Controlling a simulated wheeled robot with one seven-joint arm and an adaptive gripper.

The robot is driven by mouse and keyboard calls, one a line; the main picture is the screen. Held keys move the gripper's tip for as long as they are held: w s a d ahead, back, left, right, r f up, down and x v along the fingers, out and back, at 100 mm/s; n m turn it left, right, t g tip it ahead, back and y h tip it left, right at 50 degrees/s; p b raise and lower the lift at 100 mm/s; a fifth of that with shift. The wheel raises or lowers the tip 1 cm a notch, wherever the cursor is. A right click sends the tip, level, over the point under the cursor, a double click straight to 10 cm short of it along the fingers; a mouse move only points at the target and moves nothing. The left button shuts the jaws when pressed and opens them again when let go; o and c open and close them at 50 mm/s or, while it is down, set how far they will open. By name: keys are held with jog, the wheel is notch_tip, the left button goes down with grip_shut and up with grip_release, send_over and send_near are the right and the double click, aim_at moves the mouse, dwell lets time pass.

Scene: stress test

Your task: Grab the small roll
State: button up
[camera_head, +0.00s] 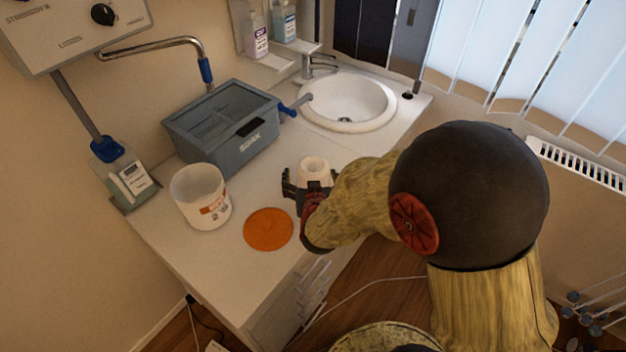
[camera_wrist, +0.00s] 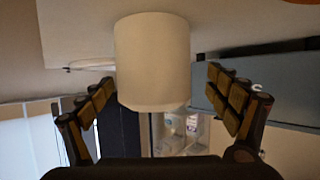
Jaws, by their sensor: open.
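The small roll (camera_head: 313,170) is white with a hole in its top and stands upright on the white counter (camera_head: 262,187). In the wrist view the roll (camera_wrist: 152,62) fills the upper middle, between the two fingers. My gripper (camera_head: 303,187) is open around the roll's near side. In the wrist view my gripper (camera_wrist: 160,95) shows a gap between each finger and the roll, wider on the right. The roll's lower part is hidden behind the gripper in the head view.
An orange disc (camera_head: 268,229) lies left of my gripper, with a white bucket (camera_head: 202,196) beyond it. A grey-blue box (camera_head: 222,125) stands behind, and a sink (camera_head: 346,101) is at the back right. The counter's front edge runs below my arm.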

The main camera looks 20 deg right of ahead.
aim_at(312, 169)
jog(key=b+x, duration=0.1)
jog(key=x, duration=0.3)
jog(key=b+x, duration=0.1)
jog(key=x, duration=0.1)
jog(key=shift+d+f+b, duration=0.1)
jog(key=shift+d+b, duration=0.2)
jog(key=shift+d, duration=0.1)
jog(key=shift+c, duration=0.9)
jog(key=c, duration=1.3)
